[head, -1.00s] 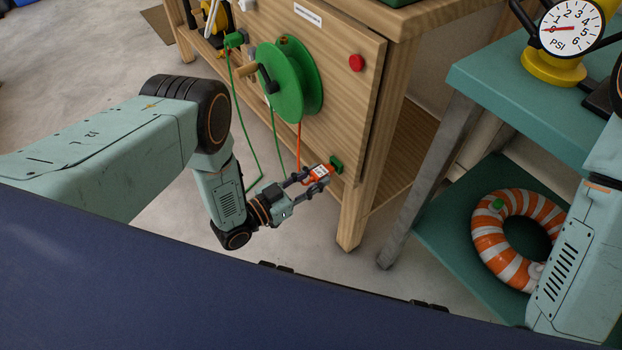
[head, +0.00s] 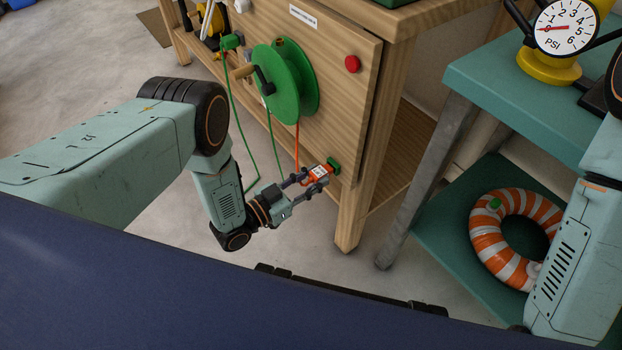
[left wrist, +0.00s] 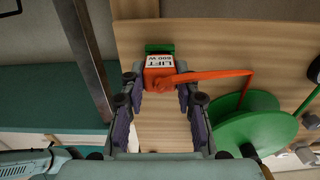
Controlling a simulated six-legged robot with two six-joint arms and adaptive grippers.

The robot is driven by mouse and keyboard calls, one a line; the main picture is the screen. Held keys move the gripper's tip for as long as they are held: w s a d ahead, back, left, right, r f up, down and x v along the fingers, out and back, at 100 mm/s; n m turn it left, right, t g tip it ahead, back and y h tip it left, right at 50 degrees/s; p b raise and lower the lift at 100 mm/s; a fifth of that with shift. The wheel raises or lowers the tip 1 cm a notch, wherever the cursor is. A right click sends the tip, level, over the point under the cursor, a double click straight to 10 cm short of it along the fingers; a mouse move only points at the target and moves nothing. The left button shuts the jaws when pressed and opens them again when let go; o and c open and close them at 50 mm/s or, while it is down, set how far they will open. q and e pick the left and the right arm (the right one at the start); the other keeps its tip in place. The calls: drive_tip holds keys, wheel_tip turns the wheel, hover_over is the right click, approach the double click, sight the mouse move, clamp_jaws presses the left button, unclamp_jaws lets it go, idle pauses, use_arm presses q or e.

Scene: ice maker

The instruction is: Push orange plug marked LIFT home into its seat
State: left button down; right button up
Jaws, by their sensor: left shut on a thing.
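The orange plug (head: 317,173) has a white label; in the left wrist view the plug (left wrist: 157,82) reads LIFT 600 W. My left gripper (head: 313,180) is shut on it, with a finger on each side in the left wrist view (left wrist: 160,90). The plug's front end is up against the green seat (head: 334,164) on the wooden panel; the seat also shows in the left wrist view (left wrist: 160,48). I cannot tell how deep the plug sits. An orange cord (left wrist: 222,74) runs from the plug to the green reel. My right gripper is out of view.
The green reel (head: 290,85) with its crank stands out from the wooden panel (head: 340,100) above the plug. A green plug (head: 231,41) and a red button (head: 353,64) are higher up. A teal shelf unit (head: 480,75) with a gauge and striped ring stands right.

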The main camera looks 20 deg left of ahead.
use_arm(q)
drive_tip(key=shift+w+d, duration=0.45)
drive_tip(key=shift+w, duration=0.05)
drive_tip(key=c, duration=0.9)
unclamp_jaws()
drive_tip(key=v, duration=1.2)
drive_tip(key=shift+a, duration=0.1)
drive_tip(key=shift+f, duration=0.1)
